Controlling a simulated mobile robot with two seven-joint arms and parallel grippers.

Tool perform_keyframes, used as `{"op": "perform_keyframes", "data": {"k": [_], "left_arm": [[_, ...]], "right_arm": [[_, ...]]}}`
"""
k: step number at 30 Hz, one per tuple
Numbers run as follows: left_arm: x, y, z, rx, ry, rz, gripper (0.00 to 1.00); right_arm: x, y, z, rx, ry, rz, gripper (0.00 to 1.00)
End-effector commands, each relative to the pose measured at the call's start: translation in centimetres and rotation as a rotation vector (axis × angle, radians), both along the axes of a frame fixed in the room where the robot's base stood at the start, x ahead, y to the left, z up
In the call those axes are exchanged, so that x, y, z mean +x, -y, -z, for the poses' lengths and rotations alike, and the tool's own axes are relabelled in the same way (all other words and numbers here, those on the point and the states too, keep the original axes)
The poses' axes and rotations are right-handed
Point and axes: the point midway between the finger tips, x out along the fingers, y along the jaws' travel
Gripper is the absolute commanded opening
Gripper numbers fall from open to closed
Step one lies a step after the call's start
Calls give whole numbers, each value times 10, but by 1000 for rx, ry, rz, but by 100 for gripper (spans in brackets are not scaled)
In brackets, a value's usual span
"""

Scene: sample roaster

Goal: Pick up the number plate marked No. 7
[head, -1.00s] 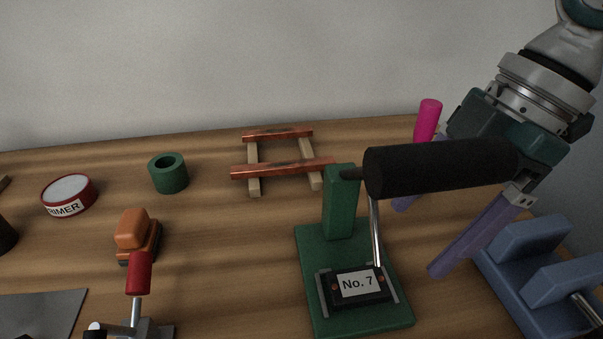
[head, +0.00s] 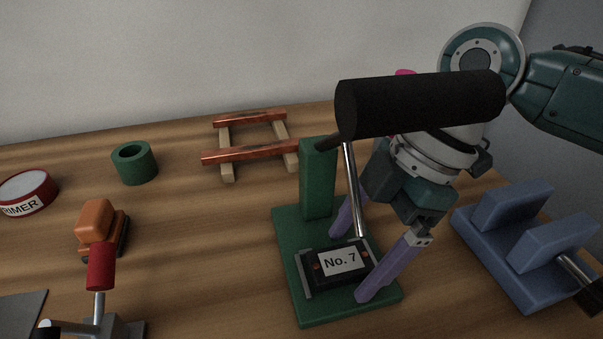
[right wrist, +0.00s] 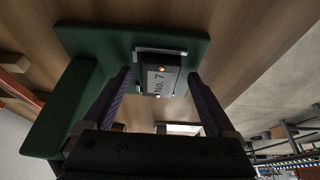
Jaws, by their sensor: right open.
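The No. 7 plate (head: 341,262), a dark block with a white label and two orange dots, lies on the base of a green stand (head: 292,245) between metal side strips. It also shows in the right wrist view (right wrist: 160,80). My right gripper (head: 347,267) is open, its purple fingers on either side of the plate in the head view. In the right wrist view its fingers (right wrist: 160,78) point towards the plate, which appears between them. I cannot tell whether they touch it. A black cylinder (head: 420,107) on the stand hides part of my right arm. My left gripper is not in view.
A blue slotted block (head: 525,240) stands right of the stand. A wooden rack (head: 250,145) lies behind it. A green ring (head: 134,163), a PRIMER tin (head: 25,193), an orange-topped tool (head: 97,222) and a red-handled clamp (head: 101,266) stand left. Bare wood lies between.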

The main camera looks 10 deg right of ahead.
Motion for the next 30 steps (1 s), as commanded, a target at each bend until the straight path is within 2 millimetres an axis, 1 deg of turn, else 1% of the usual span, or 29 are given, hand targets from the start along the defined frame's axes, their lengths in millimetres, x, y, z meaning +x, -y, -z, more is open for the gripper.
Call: {"op": "perform_keyframes", "data": {"k": [1, 2, 25, 26, 30], "left_arm": [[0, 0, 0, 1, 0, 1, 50], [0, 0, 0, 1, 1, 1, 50], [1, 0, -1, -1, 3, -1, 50], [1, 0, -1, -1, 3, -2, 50], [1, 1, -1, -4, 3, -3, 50]], "right_arm": [[0, 0, 0, 0, 0, 0, 91], [0, 0, 0, 0, 0, 0, 89], [0, 0, -1, 0, 0, 0, 2], [0, 0, -1, 0, 0, 0, 0], [0, 0, -1, 1, 1, 0, 0]]}}
